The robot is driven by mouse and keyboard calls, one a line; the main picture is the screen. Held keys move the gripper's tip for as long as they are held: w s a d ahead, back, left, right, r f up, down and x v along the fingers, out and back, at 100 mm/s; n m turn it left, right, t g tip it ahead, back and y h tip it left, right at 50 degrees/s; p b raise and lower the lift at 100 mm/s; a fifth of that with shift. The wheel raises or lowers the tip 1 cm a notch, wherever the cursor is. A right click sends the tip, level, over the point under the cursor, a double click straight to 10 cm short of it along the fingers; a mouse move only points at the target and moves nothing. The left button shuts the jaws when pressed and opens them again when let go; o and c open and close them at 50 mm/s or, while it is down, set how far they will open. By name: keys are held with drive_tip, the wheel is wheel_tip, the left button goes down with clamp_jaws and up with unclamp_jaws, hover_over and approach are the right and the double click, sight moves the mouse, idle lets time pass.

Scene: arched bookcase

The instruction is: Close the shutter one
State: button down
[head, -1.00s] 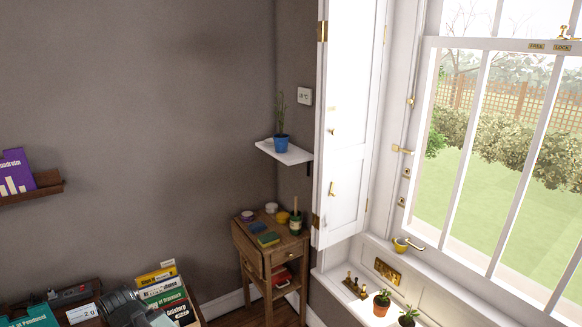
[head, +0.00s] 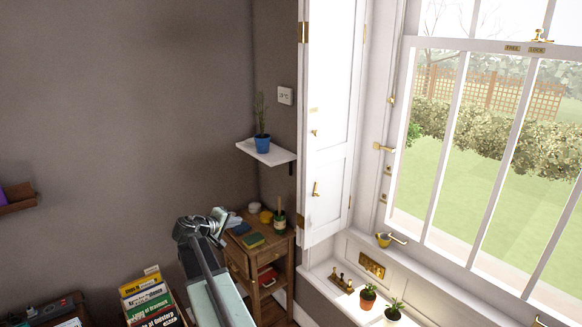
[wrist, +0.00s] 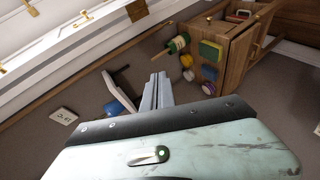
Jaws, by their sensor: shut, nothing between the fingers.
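A tall white panelled shutter (head: 328,190) stands folded back beside the window (head: 490,130), so the glass is uncovered. It has brass hinges on its left edge, a small knob and a brass latch. In the wrist view the white shutter (wrist: 75,48) runs across the upper left, with brass fittings. My gripper (head: 219,214) is in front of the small wooden table, left of the shutter and apart from it. In the wrist view its fingers (wrist: 158,76) are together and empty.
A small white shelf (head: 268,153) holds a blue potted plant (head: 262,143). The wooden table (head: 262,262) carries books and small pots. Two potted plants (head: 368,296) stand on the window sill. A crate of books (head: 150,300) is at lower left.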

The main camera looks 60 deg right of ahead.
drive_tip(key=s+d+r+n+h+p, duration=0.1)
drive_tip(key=s+d+r+h, duration=0.15)
drive_tip(key=d+r, duration=0.5)
drive_tip(key=s+d+r+n+h, duration=0.1)
drive_tip(key=d+r+h, duration=0.25)
drive_tip(key=d, duration=0.65)
drive_tip(key=d+y, duration=0.1)
drive_tip(key=d, duration=0.9)
drive_tip(key=s, duration=0.1)
drive_tip(key=s+a, duration=0.1)
drive_tip(key=s, duration=0.1)
drive_tip(key=shift+s+a+r, duration=0.3)
drive_tip(key=shift+a+r, duration=0.05)
drive_tip(key=shift+s+a, duration=0.1)
drive_tip(key=shift+a, duration=0.05)
